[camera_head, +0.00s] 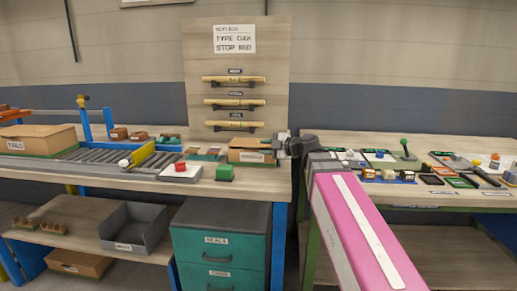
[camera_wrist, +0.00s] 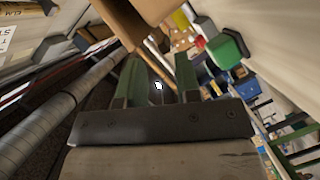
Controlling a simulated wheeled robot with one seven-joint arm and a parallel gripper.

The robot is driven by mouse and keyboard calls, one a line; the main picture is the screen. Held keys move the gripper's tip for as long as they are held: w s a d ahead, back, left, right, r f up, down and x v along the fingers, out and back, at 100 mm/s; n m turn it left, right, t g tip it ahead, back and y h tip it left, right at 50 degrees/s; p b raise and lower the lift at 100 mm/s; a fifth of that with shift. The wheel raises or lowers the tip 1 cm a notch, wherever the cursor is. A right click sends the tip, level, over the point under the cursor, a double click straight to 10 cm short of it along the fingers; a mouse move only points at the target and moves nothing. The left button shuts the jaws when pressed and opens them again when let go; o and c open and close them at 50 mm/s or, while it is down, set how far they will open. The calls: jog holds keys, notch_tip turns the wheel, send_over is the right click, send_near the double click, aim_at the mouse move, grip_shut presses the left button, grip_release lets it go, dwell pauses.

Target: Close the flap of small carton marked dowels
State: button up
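A small brown carton (camera_head: 250,145) stands on the wooden bench below the upright board in the head view. It has a white label on its front, too small to read. My gripper (camera_head: 284,144) is at the carton's right end. I cannot tell whether it touches the carton. In the wrist view my gripper's two green fingers (camera_wrist: 158,64) are apart with nothing between them. A brown cardboard panel (camera_wrist: 122,22) lies just beyond the fingertips, probably part of this carton. The position of the flap cannot be made out.
A larger carton marked RAILS (camera_head: 35,140) stands at the left by the roller conveyor (camera_head: 95,163). The right table (camera_head: 430,150) is crowded with small items.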

jog(key=v, duration=0.7)
jog(key=shift+c, duration=0.3)
jog(key=c, duration=0.5)
jog(key=w+a+r+g+h, duration=0.1)
jog(key=a, duration=0.1)
jog(key=w+a+r+m+g+h, duration=0.1)
jog(key=a+r+g+h, duration=0.1)
jog(key=w+a+r+m+g+h, duration=0.1)
jog(key=w+a, duration=0.1)
jog(key=shift+a+r+g, duration=0.2)
jog(key=shift+a+g, duration=0.1)
jog(key=shift+g, duration=0.1)
grip_shut()
jog(key=m+g+h, duration=0.1)
jog(key=m+h, duration=0.5)
jog(key=h, duration=0.1)
send_near(250, 147)
jog(key=shift+m, duration=0.3)
jog(key=x, duration=0.5)
jog(key=shift+s+a, duration=0.2)
jog(key=shift+s, duration=0.05)
jog(key=shift+f, duration=0.85)
